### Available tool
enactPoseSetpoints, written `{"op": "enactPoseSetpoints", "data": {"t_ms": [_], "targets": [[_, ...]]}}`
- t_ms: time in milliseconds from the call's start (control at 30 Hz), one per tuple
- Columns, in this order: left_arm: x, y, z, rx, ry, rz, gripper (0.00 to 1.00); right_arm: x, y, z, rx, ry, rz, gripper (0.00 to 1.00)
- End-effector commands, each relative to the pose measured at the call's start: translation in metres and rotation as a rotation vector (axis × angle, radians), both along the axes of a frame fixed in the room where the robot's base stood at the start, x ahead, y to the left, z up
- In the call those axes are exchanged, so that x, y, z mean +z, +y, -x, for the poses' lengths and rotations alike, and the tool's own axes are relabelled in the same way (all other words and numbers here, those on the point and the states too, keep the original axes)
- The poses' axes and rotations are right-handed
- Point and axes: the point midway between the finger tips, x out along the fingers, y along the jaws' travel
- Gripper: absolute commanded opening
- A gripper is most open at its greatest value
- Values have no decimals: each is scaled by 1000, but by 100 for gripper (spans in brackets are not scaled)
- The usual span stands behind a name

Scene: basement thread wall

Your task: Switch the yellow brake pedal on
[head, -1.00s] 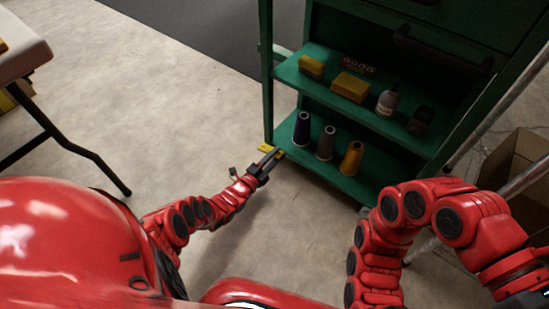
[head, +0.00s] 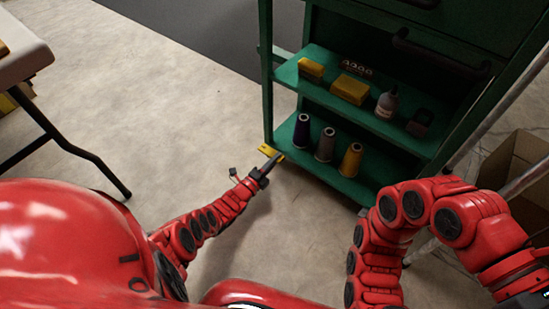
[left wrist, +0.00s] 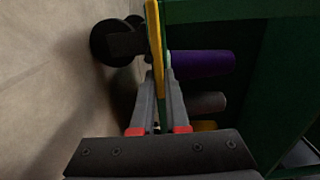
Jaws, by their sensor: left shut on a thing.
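The yellow brake pedal (head: 265,149) is at the bottom left corner of the green cart, low near the floor. In the left wrist view it shows as a narrow yellow bar (left wrist: 154,35) between the black caster wheel (left wrist: 110,42) and the cart's bottom shelf. My left gripper (head: 275,157) reaches it from the front. In the left wrist view the fingers (left wrist: 160,77) are close together on the pedal's near part, which they partly hide. My right arm shows at the right, but its gripper is out of view.
The green cart (head: 345,110) holds thread cones (head: 325,143) on its bottom shelf, just right of my left gripper. Yellow boxes and a bottle stand on the shelf above. A cardboard box (head: 510,160) and metal poles are at the right, a table at the left. Open floor lies between.

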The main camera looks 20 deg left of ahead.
Motion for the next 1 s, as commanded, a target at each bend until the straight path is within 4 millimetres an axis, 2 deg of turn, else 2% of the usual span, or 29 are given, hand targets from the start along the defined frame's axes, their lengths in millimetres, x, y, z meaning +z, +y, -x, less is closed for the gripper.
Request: {"op": "enactPoseSetpoints", "data": {"t_ms": [233,567,600,767,1000], "targets": [[-8,-1,1,1,-73,-200,0,-5,1,1,-27,30,-2,50],[-9,-1,1,-1,-81,-225,0,-5,1,1,-31,35,-1,50],[-9,-1,1,-1,-81,-225,14,-5,1,1,-31,35,-1,50],[-9,-1,1,0,-80,-224,42,-5,1,1,-30,35,-1,50],[-8,-1,1,0,-81,-224,42,-5,1,1,-30,35,-1,50]]}}
